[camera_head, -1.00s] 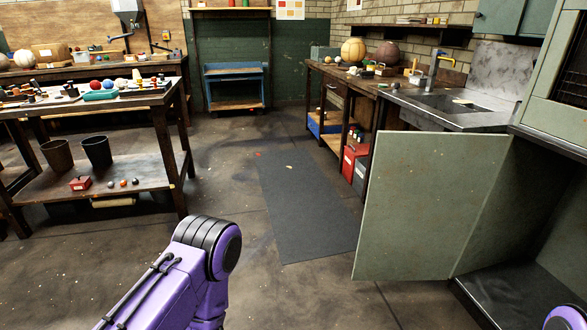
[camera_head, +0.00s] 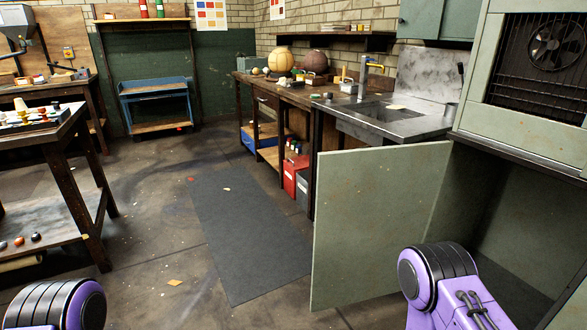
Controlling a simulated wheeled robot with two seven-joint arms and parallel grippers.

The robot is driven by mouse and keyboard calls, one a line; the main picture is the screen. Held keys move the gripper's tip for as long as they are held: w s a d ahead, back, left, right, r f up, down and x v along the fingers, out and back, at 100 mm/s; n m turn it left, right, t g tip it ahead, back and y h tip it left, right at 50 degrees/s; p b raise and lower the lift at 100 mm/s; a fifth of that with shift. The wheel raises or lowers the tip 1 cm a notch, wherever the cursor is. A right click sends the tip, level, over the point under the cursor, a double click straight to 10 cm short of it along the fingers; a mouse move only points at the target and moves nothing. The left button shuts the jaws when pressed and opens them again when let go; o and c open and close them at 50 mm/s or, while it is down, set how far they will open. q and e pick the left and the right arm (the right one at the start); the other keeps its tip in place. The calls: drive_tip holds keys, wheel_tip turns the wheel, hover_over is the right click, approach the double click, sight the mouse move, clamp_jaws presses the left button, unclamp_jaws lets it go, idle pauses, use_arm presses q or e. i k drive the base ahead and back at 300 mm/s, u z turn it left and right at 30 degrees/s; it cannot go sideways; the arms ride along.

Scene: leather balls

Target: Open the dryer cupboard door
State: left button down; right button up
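The dryer cupboard (camera_head: 468,100) stands at the right, grey-green, with a grille and a fan in its upper part. Its lower door (camera_head: 365,220) stands wide open, swung out to the left. The dark inside of the lower compartment (camera_head: 515,215) shows to the right of the door. My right arm, purple with a black joint, is at the lower right, in front of the opening. My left arm's purple and black joint shows at the lower left corner. Neither gripper is in the frame, so their fingers cannot be seen.
A workbench with a metal sink (camera_head: 385,118) runs along the back right. Red and grey bins (camera_head: 292,178) stand under it. A dark mat (camera_head: 245,235) lies on the floor left of the door. A wooden table (camera_head: 68,165) stands at the left. The floor between is mostly clear.

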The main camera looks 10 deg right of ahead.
sight(372, 204)
drive_tip(key=z, duration=0.25)
drive_tip(key=i, duration=0.95)
drive_tip(key=z, duration=0.45)
